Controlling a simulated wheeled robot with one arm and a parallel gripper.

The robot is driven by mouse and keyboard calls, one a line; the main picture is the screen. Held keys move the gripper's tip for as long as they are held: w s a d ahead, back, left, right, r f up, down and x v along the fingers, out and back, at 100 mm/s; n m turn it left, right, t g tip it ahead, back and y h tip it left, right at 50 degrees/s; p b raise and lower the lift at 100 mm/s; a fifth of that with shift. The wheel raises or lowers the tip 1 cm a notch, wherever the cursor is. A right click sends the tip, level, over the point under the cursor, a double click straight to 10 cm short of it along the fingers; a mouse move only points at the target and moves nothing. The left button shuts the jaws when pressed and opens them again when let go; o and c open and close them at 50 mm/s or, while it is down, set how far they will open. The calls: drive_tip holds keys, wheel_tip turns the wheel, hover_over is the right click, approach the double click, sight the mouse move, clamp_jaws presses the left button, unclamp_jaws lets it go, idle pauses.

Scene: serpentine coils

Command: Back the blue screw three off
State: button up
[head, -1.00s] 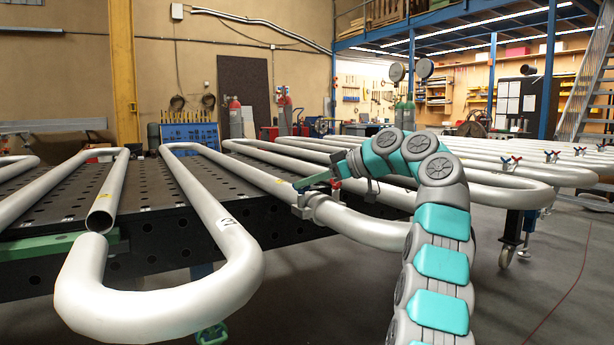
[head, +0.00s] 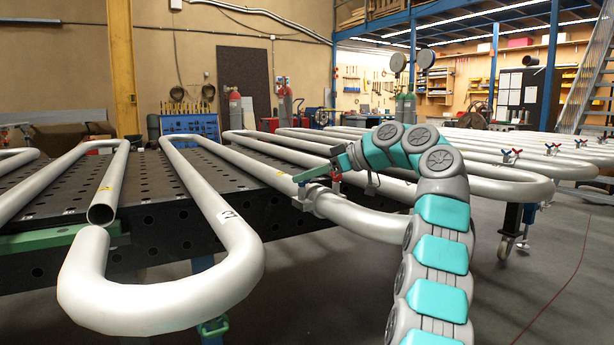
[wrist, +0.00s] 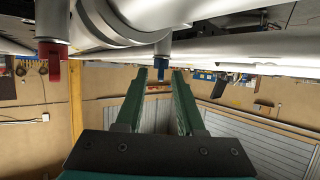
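My gripper (head: 312,174) has two green fingers and is at a clamp (head: 308,196) on a grey coil pipe (head: 350,217). In the wrist view the fingers (wrist: 159,74) are spread apart. A blue screw (wrist: 162,66) hangs from the clamp above and shows in the gap between the fingertips. I cannot tell whether either finger touches it. A red screw (wrist: 52,62) hangs to the left, outside the fingers; it also shows just right of the fingers in the head view (head: 336,183). The blue screw is not clearly seen in the head view.
Serpentine pipes lie on a black perforated table (head: 150,195). A large pipe bend (head: 160,295) juts past its front edge at left. More clamps with red and blue screws (head: 511,155) stand at right.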

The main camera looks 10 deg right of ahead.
drive_tip(key=p+v, duration=0.2)
drive_tip(key=v, duration=0.6)
drive_tip(key=shift+f, duration=0.1)
drive_tip(key=shift+o, duration=0.2)
